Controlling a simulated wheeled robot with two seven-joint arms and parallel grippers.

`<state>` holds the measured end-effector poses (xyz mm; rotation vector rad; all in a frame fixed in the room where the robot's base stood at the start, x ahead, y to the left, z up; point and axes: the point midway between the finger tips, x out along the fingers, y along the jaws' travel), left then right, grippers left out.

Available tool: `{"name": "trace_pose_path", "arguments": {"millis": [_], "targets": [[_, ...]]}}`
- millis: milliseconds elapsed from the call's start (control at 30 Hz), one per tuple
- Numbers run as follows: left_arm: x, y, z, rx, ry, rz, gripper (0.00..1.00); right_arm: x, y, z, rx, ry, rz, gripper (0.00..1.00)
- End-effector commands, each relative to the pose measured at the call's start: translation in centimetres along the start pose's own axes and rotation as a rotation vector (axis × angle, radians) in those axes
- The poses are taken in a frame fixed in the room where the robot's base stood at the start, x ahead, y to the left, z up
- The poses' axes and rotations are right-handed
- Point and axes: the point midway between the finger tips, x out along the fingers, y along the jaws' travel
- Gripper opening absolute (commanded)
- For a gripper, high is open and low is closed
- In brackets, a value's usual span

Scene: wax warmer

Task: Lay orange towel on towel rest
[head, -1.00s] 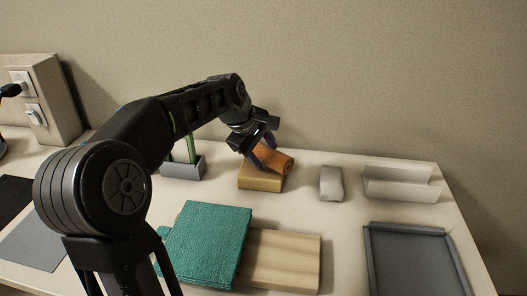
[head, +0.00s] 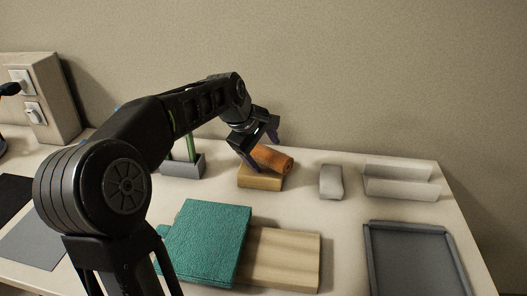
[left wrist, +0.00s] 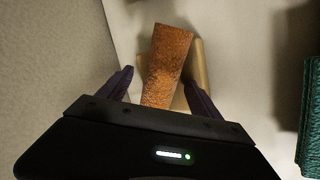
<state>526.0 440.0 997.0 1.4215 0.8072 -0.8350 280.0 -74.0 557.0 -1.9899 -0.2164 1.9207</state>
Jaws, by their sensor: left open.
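The rolled orange towel (head: 273,157) lies on a tan wooden block (head: 262,180) near the wall, left of the middle of the back of the table. In the left wrist view the orange towel (left wrist: 167,62) lies between my spread fingers, with the tan block (left wrist: 201,70) beneath it. My left gripper (head: 262,150) is open just above and around the near end of the towel, and its fingers are apart from it in the wrist view (left wrist: 160,85). Which piece the task calls the towel rest is not certain. My right gripper is not in view.
A teal folded towel (head: 207,242) overlaps a pale wooden board (head: 283,258) in front. A grey holder (head: 184,168) stands left of the block.

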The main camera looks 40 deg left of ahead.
Motion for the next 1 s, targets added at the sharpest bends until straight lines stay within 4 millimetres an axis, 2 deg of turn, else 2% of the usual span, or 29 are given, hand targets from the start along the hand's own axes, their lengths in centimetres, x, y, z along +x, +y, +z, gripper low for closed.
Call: {"name": "trace_pose_path", "arguments": {"millis": [167, 267, 600, 700, 1000], "targets": [[-0.1, -0.2, 0.0, -0.001, -0.002, -0.006, 0.78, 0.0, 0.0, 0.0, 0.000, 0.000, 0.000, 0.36], [-0.9, -0.1, 0.0, -0.001, 0.000, -0.003, 0.78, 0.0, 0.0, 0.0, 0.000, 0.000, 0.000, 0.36], [-6.2, 0.0, 0.0, 0.000, 0.001, 0.001, 0.78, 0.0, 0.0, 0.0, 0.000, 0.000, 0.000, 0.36], [-7.3, 0.0, 0.0, 0.000, 0.000, 0.000, 0.78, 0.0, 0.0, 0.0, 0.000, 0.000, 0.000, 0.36], [-7.8, 0.0, 0.0, 0.000, 0.000, 0.000, 0.78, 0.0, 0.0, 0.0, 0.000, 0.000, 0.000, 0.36]]}}
